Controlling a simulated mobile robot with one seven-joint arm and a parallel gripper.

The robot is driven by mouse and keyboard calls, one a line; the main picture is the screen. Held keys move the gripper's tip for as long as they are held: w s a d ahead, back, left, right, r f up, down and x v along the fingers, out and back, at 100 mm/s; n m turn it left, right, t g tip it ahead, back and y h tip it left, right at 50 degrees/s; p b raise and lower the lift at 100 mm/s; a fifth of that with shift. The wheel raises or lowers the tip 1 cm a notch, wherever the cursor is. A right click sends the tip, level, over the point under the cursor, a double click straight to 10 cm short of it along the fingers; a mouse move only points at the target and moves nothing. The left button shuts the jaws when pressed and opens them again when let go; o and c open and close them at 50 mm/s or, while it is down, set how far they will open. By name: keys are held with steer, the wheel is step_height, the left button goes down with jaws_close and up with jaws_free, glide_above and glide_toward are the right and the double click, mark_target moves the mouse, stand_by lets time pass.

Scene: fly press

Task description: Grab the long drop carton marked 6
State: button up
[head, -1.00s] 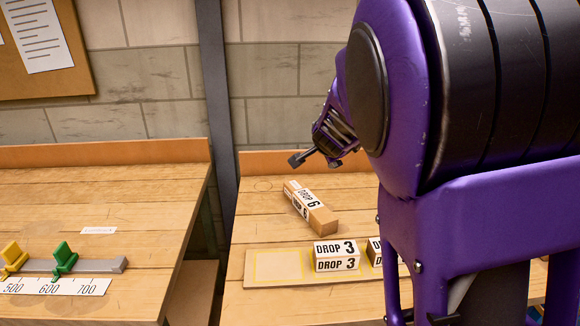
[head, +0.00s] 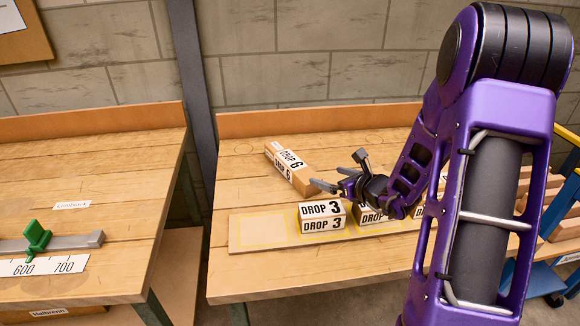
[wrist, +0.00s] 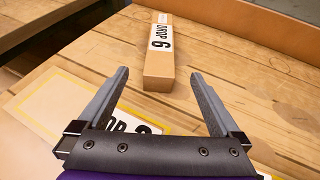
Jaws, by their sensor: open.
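The long brown carton marked DROP 6 (head: 290,167) lies on the right wooden bench, set at an angle near the back. In the wrist view the DROP 6 carton (wrist: 160,55) lies ahead of the fingertips, its near end roughly centred in front of the gap. My gripper (head: 340,172) is open and empty, just right of the carton's near end in the head view.
A shorter DROP 3 carton (head: 322,216) stands on a yellow-marked board (head: 262,232) in front, with further cartons beside it partly hidden by my arm. The left bench (head: 90,165) holds a green stop (head: 36,238) on a scale. Bench around the DROP 6 carton is clear.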

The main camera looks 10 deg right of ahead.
glide_toward(294, 163)
steer(key=shift+w+a+f+b, duration=0.25)
steer(key=shift+w+f+b, duration=0.2)
steer(key=shift+w+f, duration=0.25)
steer(key=shift+r+x, duration=0.15)
steer(key=shift+x, duration=1.25)
steer(key=shift+r+x, duration=0.1)
steer(key=shift+x, duration=1.35)
steer(key=shift+w, duration=0.1)
jaws_close()
steer(key=shift+r, duration=0.1)
